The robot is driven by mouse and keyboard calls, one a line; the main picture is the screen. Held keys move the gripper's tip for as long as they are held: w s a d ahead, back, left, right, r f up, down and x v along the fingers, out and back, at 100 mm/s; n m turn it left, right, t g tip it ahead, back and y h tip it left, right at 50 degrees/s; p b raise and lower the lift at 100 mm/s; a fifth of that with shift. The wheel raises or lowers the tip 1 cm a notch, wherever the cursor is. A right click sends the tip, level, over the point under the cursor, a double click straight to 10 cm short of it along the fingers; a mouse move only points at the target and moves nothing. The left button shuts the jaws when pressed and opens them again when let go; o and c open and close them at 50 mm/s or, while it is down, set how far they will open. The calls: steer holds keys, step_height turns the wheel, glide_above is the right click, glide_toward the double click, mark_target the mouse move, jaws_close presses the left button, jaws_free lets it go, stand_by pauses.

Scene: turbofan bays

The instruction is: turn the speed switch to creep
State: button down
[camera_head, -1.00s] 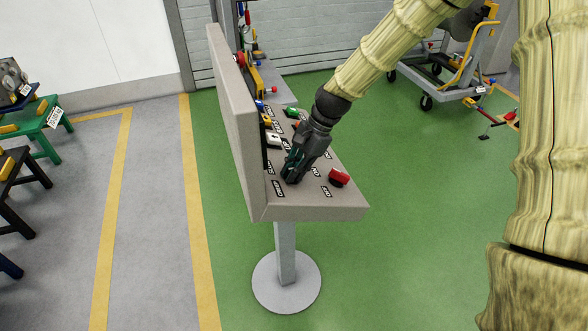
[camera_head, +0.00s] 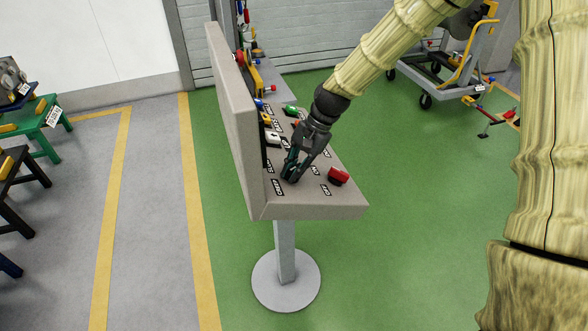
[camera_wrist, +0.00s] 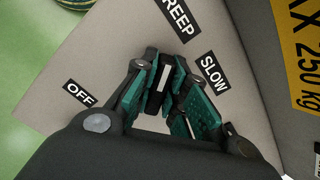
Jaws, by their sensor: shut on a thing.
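The speed switch (camera_wrist: 157,101) is a black knob with a white pointer line, seen between my fingers in the wrist view. Its pointer aims up the picture, roughly toward the CREEP label (camera_wrist: 179,16), which is partly cut off. The SLOW label (camera_wrist: 214,73) is to the right and the OFF label (camera_wrist: 80,93) to the left. My gripper (camera_wrist: 163,88) is shut on the knob, with teal finger pads on both sides. In the head view, my gripper (camera_head: 291,174) reaches down to the console's sloping top and hides the knob.
The grey console (camera_head: 310,211) stands on one post with a round base (camera_head: 286,282). A red button (camera_head: 338,176) sits right of my gripper; other controls lie behind it. The upright panel (camera_head: 232,120) rises close on the left.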

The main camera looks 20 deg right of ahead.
steer(key=c, duration=1.4)
jaws_free()
steer(key=shift+c, duration=0.2)
steer(key=shift+r, duration=0.1)
steer(key=v, duration=1.2)
